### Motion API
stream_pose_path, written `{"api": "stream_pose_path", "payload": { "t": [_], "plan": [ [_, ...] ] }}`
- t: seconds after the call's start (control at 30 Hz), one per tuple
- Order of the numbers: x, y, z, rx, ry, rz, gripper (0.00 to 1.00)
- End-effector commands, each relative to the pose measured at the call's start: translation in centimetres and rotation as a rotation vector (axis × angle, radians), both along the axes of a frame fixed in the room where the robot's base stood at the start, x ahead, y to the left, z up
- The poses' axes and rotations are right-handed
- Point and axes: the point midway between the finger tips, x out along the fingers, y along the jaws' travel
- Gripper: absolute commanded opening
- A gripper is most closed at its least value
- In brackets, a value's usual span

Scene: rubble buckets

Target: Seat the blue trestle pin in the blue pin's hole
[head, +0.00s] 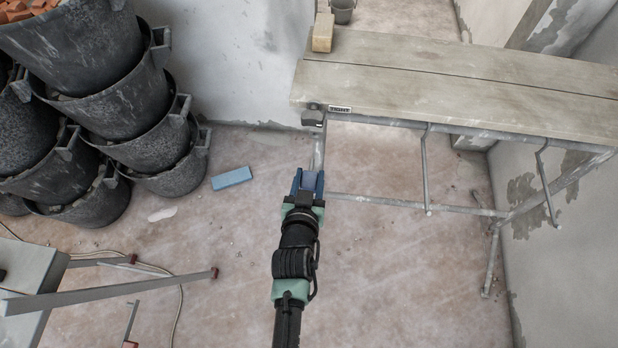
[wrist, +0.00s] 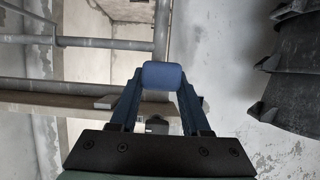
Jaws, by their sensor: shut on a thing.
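My gripper (head: 308,176) is shut on the blue trestle pin (wrist: 163,75), whose rounded blue end shows between the fingertips in the wrist view. In the head view the pin (head: 310,183) is mostly hidden between the fingers. The gripper is in front of the near left leg of the grey pipe trestle (head: 375,201), below the plank top. The trestle also shows at the upper left of the wrist view (wrist: 110,82). I cannot make out the pin's hole in either view.
Planks (head: 450,85) lie on the trestle, with a small label (head: 340,109) and a dark clamp-like piece (head: 313,116) at their left corner. Stacked black buckets (head: 150,140) stand at left. A light blue block (head: 231,178) lies on the floor. Red-tipped bars (head: 120,291) jut in at lower left.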

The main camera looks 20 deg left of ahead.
Motion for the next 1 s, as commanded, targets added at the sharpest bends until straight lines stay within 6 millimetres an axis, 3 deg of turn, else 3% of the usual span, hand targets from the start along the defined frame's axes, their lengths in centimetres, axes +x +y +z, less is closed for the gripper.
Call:
{"api": "stream_pose_path", "payload": {
  "t": [0.43,1.0],
  "plan": [
    [4.2,1.2,0.0,0.001,-0.002,0.000,0.00],
    [4.9,1.4,0.1,0.000,-0.001,0.000,0.00]
  ]
}}
